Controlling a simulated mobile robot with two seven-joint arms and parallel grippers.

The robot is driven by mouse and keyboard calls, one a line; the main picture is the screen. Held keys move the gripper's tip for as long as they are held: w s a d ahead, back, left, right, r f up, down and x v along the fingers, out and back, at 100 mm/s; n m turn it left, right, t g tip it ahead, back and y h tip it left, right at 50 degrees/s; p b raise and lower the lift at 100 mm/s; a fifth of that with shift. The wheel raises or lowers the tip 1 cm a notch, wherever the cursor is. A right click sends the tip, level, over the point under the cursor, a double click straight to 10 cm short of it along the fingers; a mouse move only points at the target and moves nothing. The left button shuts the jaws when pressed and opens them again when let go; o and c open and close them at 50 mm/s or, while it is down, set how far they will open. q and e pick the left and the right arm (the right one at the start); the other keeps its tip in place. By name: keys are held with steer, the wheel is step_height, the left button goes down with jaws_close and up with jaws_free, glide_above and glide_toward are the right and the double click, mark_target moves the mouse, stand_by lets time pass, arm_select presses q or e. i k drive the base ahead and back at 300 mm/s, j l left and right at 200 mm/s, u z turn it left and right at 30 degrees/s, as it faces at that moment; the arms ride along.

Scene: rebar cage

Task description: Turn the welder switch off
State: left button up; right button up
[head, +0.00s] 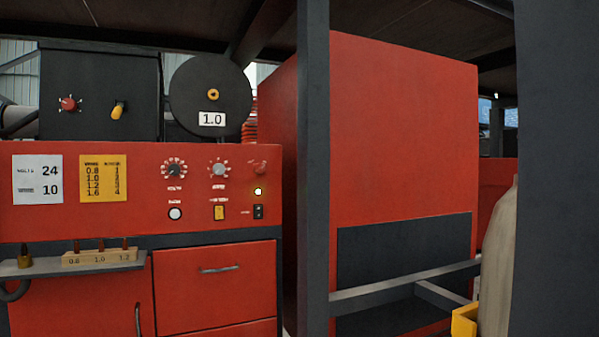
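The red welder (140,225) stands at the left of the head view, with a control panel on its front. A small black rocker switch (258,212) sits at the panel's right end. Two knobs, a black-dialled one (174,169) and a grey one (219,169), are above. The rocker's exact tilt is too small to tell. Neither of my grippers is in view.
A black box with a yellow lever (118,110) and a wire spool (211,97) stand on top. A small shelf (70,265) sticks out at lower left. A dark post (313,170) stands right of the welder, before a large red cabinet (400,130).

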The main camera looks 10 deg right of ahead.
mark_target(257, 167)
steer(key=i+j+z, duration=0.25)
steer(key=z, duration=0.25)
steer(key=i+j+z, duration=0.2)
steer(key=j+z, duration=0.25)
steer(key=i+j+z, duration=0.1)
steer(key=j+z, duration=0.4)
